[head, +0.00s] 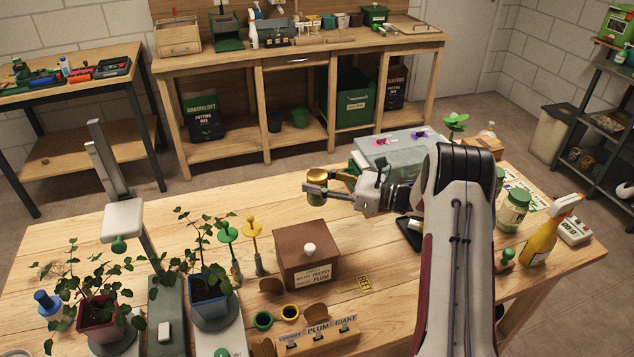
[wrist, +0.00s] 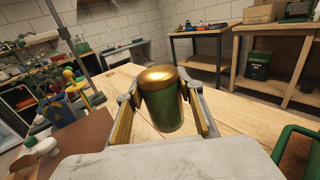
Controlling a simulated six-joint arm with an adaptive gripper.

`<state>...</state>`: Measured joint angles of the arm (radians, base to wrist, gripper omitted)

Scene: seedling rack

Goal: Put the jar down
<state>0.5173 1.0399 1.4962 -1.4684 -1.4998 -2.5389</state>
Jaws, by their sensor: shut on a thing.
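My gripper (head: 317,189) is shut on a small jar (head: 317,181) with a gold lid. The wrist view shows the jar (wrist: 168,107) upright between the two fingers, with a dark green body below the gold lid. In the head view the jar is over the middle of the wooden table (head: 197,200), behind the brown box.
A brown box with a white knob (head: 306,262) stands just in front of the gripper. Potted seedlings (head: 209,288) stand at the left front. A clear-lidded container (head: 392,145) is behind my arm. A yellow spray bottle (head: 541,240) is at the right. The table's back left is clear.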

